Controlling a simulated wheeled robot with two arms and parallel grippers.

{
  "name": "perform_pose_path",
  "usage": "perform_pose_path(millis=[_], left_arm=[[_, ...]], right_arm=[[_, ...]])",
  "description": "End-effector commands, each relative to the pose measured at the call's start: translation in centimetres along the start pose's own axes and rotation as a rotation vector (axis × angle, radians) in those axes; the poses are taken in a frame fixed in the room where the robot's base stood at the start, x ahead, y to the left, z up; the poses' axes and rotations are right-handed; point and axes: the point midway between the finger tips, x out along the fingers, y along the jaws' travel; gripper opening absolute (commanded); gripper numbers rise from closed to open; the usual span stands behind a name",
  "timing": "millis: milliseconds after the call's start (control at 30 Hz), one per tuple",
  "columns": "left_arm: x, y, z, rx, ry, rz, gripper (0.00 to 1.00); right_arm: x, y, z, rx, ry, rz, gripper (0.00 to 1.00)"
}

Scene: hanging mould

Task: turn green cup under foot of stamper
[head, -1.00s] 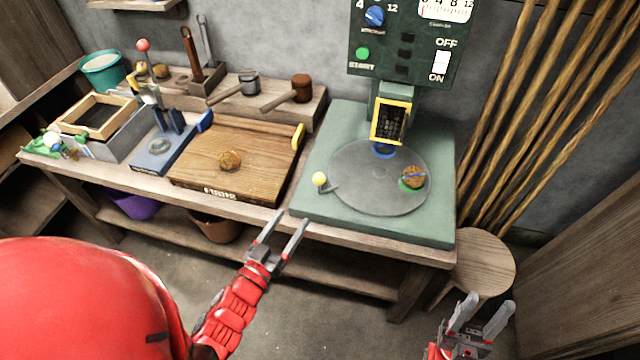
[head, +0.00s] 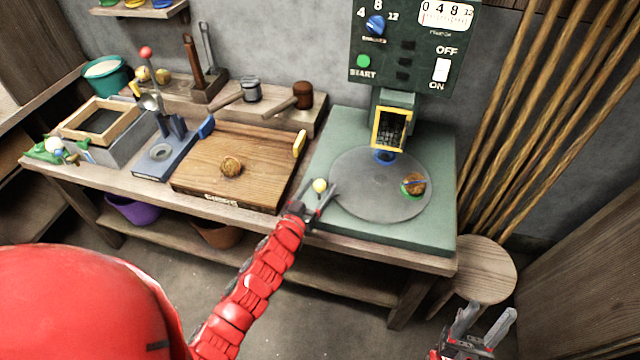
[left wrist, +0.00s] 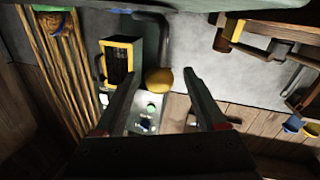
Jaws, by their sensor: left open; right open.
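The green cup (head: 413,190) holds a brown lump and sits at the right of the round grey turntable (head: 375,205). It also shows in the left wrist view (left wrist: 52,10) at the top left corner. A blue cup (head: 384,157) stands at the turntable's back, below the yellow-framed stamper foot (head: 390,128). A yellow knob (head: 320,185) is at the turntable's left edge. My left gripper (head: 322,192) is open at the knob; in the left wrist view the knob (left wrist: 159,80) shows between the fingers, near their tips. My right gripper (head: 485,325) is open and empty at the lower right.
A wooden board (head: 245,165) with a brown lump lies left of the green machine base (head: 440,235). A blue press (head: 165,155) stands further left. A round stool (head: 475,268) and leaning poles (head: 525,110) are at the right.

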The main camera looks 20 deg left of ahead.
Motion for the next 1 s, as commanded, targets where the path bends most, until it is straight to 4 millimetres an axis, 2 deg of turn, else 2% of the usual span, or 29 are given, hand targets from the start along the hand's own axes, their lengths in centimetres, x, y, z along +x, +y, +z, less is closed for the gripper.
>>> perform_pose_path(millis=[200, 467, 867, 1000], left_arm=[[1.38, 0.06, 0.06, -0.001, -0.002, 0.001, 0.73], [1.45, 0.07, 0.08, -0.001, -0.001, 0.001, 0.73], [1.43, 0.05, 0.07, -0.001, -0.001, 0.001, 0.01], [1.43, 0.04, 0.08, -0.001, -0.001, 0.001, 0.00]], right_arm=[[0.19, 0.01, -0.03, 0.000, 0.000, 0.000, 0.50], [0.18, 0.01, -0.03, 0.000, 0.000, 0.000, 0.50], [0.18, 0.01, -0.03, 0.000, 0.000, 0.000, 0.50], [0.17, 0.01, -0.03, 0.000, 0.000, 0.000, 0.50]])
